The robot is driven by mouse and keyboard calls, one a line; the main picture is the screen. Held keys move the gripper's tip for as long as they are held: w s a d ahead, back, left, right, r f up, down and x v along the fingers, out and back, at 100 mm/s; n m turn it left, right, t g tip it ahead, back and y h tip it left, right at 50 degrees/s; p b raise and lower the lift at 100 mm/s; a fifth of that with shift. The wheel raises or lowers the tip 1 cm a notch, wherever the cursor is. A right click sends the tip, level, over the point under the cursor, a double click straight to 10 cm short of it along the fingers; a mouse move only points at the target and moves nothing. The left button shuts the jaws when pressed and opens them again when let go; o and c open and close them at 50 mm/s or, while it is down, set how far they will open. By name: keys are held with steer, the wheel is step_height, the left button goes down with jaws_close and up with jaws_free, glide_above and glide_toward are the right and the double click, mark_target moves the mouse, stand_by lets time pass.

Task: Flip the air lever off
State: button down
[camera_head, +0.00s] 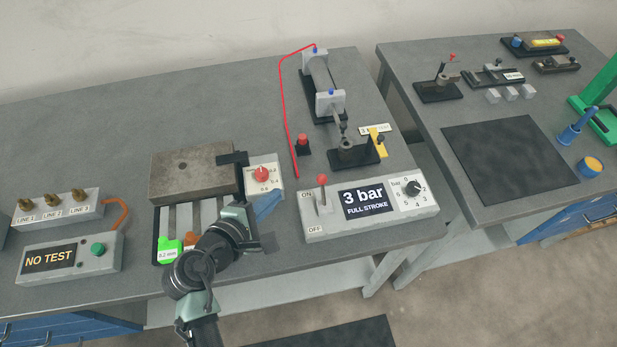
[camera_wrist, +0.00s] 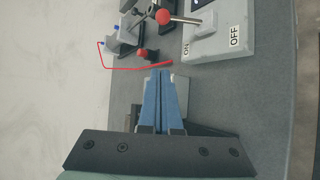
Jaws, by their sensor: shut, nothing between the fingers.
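The air lever (camera_head: 322,194) is a metal stick with a red ball tip. It stands on the grey control box (camera_head: 385,228), between the ON and OFF labels, and leans toward the ON side. The box's display reads "3 bar FULL STROKE". In the wrist view the lever's red ball (camera_wrist: 163,17) shows at the top, above the fingertips. My gripper (camera_head: 272,198) is to the left of the box, apart from the lever. Its blue fingers (camera_wrist: 161,75) are shut together with nothing between them.
A pressure dial (camera_head: 412,188) is on the box's right. A cylinder rig (camera_head: 322,85) with a red hose (camera_head: 284,110) and a red button (camera_head: 303,140) stand behind.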

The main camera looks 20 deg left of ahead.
mark_target(323, 191)
steer(key=x, duration=1)
steer(key=d+r+p, duration=0.1)
steer(key=d+p, duration=0.1)
steer(key=shift+s+d+r+p, duration=0.35)
steer(key=shift+d+r, duration=0.05)
steer(key=shift+s+d+r, duration=0.1)
steer(key=shift+d, duration=0.25)
steer(key=shift+f+b, duration=0.25)
steer(key=shift+b, duration=0.4)
